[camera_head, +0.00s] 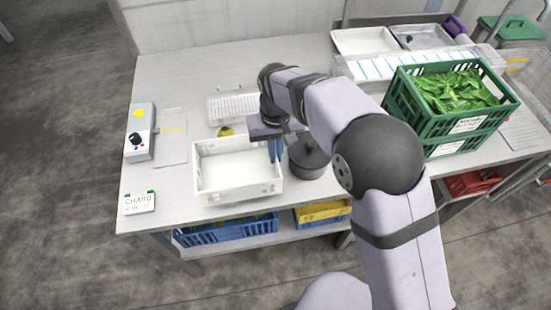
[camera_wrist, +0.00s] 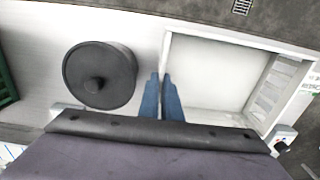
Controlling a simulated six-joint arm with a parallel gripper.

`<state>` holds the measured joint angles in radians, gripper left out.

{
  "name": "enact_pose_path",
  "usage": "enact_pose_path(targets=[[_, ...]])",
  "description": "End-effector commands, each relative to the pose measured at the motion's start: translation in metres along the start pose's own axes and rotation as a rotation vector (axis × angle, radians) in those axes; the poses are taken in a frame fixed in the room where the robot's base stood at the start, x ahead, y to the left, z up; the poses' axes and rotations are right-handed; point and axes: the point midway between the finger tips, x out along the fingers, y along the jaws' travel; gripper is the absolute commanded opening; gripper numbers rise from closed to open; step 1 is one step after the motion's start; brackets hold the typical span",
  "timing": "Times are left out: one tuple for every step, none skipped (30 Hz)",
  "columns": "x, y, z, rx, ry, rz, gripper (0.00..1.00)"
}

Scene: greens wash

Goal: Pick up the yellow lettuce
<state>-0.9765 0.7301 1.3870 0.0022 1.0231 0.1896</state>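A small yellow-green thing (camera_head: 226,131), perhaps the yellow lettuce, shows just behind the white crate's back wall in the head view; most of it is hidden, and it does not show in the wrist view. The white crate (camera_head: 238,191) looks empty inside, also in the wrist view (camera_wrist: 215,37). My gripper (camera_head: 275,158) points down at the crate's right side, its blue fingers close together.
A dark lidded pot (camera_head: 308,158) stands right of the crate, close to my gripper. A white rack (camera_head: 233,107) lies behind. A green crate (camera_head: 450,132) holds leafy greens at right. A control box (camera_head: 140,132) and a chard card (camera_head: 139,203) are at left.

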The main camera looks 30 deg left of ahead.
Motion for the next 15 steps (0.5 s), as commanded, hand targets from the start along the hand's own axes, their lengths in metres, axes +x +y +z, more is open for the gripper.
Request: enact_pose_path(targets=[[0.002, 0.0, 0.0, 0.0, -0.001, 0.0, 0.0], [0.003, 0.0, 0.001, 0.0, -0.002, 0.0, 0.0], [0.007, 0.0, 0.001, 0.0, -0.003, 0.0, 0.0], [0.011, 0.0, 0.001, 0.0, -0.004, 0.0, 0.0], [0.014, 0.0, 0.002, 0.0, -0.005, 0.001, 0.0], [0.019, 0.0, 0.001, 0.0, -0.004, 0.0, 0.0], [0.022, 0.0, 0.001, 0.0, -0.004, 0.001, 0.0], [0.026, 0.0, 0.001, 0.0, -0.004, 0.001, 0.0], [0.03, 0.0, 0.001, 0.0, -0.002, 0.0, 0.0], [0.032, 0.0, 0.001, 0.0, -0.002, 0.0, 0.0], [0.034, 0.0, 0.001, 0.0, -0.002, 0.0, 0.0], [0.036, 0.0, 0.001, 0.0, -0.001, 0.0, 0.0], [0.036, 0.0, 0.0, 0.0, 0.0, 0.0, 0.0], [0.037, 0.0, 0.0, 0.0, 0.0, 0.0, 0.0], [0.037, 0.0, 0.0, 0.0, 0.001, 0.0, 0.0]])
